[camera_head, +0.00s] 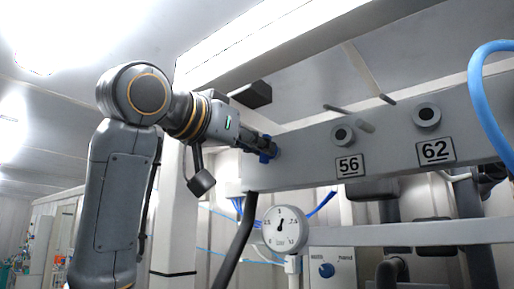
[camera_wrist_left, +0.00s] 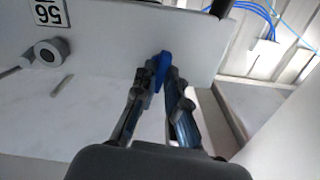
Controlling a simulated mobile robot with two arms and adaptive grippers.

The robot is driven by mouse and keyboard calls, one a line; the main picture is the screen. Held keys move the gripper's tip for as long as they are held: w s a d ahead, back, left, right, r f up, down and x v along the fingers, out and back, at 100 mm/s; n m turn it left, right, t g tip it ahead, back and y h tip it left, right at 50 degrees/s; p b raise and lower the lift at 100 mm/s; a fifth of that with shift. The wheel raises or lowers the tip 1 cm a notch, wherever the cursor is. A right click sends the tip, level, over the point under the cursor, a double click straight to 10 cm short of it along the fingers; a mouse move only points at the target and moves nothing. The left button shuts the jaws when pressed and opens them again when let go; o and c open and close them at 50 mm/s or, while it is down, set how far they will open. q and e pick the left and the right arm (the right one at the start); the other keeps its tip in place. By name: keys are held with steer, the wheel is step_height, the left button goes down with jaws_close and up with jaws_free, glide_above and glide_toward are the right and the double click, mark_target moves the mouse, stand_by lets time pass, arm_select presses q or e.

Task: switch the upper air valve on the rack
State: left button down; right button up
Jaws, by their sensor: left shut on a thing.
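The rack's grey beam (camera_head: 310,165) runs across the head view. A blue valve handle (camera_head: 276,150) sits at its left end. My left gripper (camera_head: 268,150) reaches it from the left and is shut on it. In the left wrist view the blue handle (camera_wrist_left: 161,70) stands between the two fingertips (camera_wrist_left: 160,82), against the beam's face (camera_wrist_left: 110,40). The fingers hide part of the handle and its base. My right gripper is in neither view.
Labels 56 (camera_head: 349,166) and 62 (camera_head: 435,151) mark the beam below round ports. A pressure gauge (camera_head: 284,229) and a panel with a blue knob (camera_head: 327,270) are below. A blue hose (camera_head: 478,85) curves at the right. A white post (camera_head: 176,215) stands behind my left arm.

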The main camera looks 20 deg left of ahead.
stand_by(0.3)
arm_select(q)
steer(key=c, duration=1.4)
jaws_free()
steer(key=shift+w, duration=0.1)
steer(key=v, duration=1.2)
